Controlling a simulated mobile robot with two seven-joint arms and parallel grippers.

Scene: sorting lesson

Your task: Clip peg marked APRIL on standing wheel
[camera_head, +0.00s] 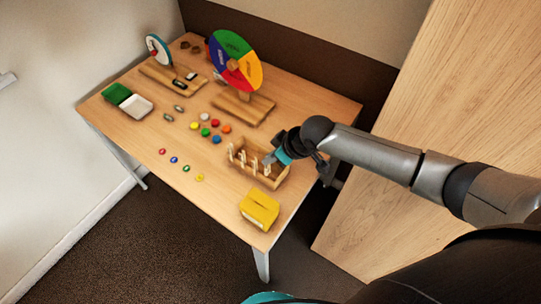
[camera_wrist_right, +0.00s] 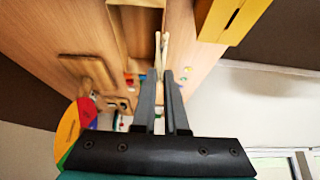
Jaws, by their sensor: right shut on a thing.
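The standing wheel (camera_head: 243,50) has green, yellow, red and blue-purple sections and stands upright on a wooden base (camera_head: 230,104) at the back of the table. Part of the wheel shows in the right wrist view (camera_wrist_right: 68,132). A wooden box (camera_head: 262,177) holds several pale pegs (camera_head: 242,155). My right gripper (camera_head: 272,158) is at this box, well in front of the wheel. In the right wrist view its fingers (camera_wrist_right: 167,76) are shut on a pale wooden peg (camera_wrist_right: 160,52). The peg's marking cannot be read. My left gripper is not in view.
A yellow box (camera_head: 259,209) stands at the table's (camera_head: 140,133) front corner. Coloured discs (camera_head: 205,132) and small rings (camera_head: 174,160) lie mid-table. A smaller round dial (camera_head: 157,49) and a green-and-white tray (camera_head: 127,99) are at the left. Bare tabletop lies around the discs.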

